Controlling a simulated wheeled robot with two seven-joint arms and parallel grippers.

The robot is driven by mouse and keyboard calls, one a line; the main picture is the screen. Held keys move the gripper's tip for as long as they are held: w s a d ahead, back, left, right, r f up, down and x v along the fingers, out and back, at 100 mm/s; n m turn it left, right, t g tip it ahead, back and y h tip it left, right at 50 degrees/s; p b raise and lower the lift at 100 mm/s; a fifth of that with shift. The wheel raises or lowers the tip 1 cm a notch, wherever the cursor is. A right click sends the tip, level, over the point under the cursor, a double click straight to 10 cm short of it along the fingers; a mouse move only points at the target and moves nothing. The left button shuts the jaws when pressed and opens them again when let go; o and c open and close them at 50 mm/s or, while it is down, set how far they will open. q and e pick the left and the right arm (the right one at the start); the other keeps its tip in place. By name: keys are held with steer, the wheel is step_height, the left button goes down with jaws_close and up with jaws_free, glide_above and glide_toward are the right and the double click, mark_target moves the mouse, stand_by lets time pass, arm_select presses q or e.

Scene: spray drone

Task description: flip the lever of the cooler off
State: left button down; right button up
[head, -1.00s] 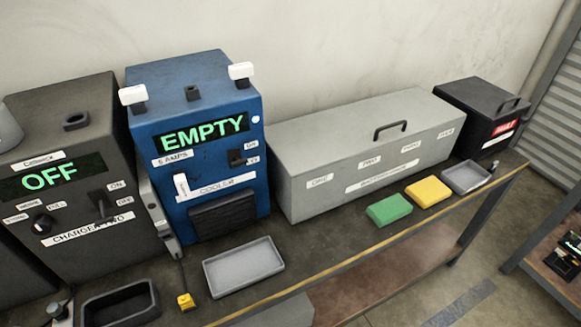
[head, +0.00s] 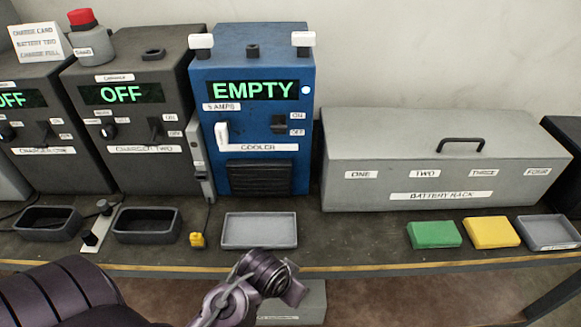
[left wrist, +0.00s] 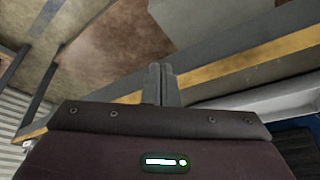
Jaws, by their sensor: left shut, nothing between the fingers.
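The blue cooler (head: 252,120) stands on the bench against the wall, its display reading EMPTY. Its small black lever (head: 279,124) sits on the upper right of the front, beside an ON label (head: 297,116) above and an OFF label (head: 297,132) below. I cannot tell for sure which way it is tipped. A white lever (head: 222,133) is on the left of the front. My left gripper (head: 295,291) is below and in front of the cooler, near the bench's front edge, apart from it. In the left wrist view its fingers (left wrist: 161,84) are together and empty.
A grey tray (head: 259,244) lies before the cooler, with a small yellow item (head: 197,240) left of it. Charger two (head: 130,160) stands close on the left, the grey battery rack (head: 420,195) on the right. The bench's yellow-striped edge (head: 380,261) runs across the front.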

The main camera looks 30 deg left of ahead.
arm_select(q)
steer(key=w+a+r+n+t+y, duration=0.25)
steer(key=w+r+n+t, duration=0.25)
steer(key=w+r+t, duration=0.65)
steer(key=s+a+r+n+t+y, duration=0.1)
steer(key=a+r+n+y, duration=0.1)
steer(key=r+y, duration=0.3)
steer(key=s+a+r+n+t+y, duration=0.1)
steer(key=a+r+n+t+y, duration=0.1)
steer(key=r+y, duration=0.4)
step_height(320, 180, up, 3)
steer(key=shift+a+f+n, duration=0.2)
steer(key=shift+a+n, duration=0.6)
steer(key=shift+n, duration=0.1)
arm_select(e)
steer(key=shift+w+d+f, duration=0.1)
steer(key=shift+d+f, duration=0.1)
steer(key=shift+d, duration=0.25)
steer(key=shift+w+d+f, duration=0.1)
steer(key=shift+d+f, duration=0.05)
steer(key=shift+d, duration=0.25)
arm_select(q)
steer(key=shift+t+y, duration=0.25)
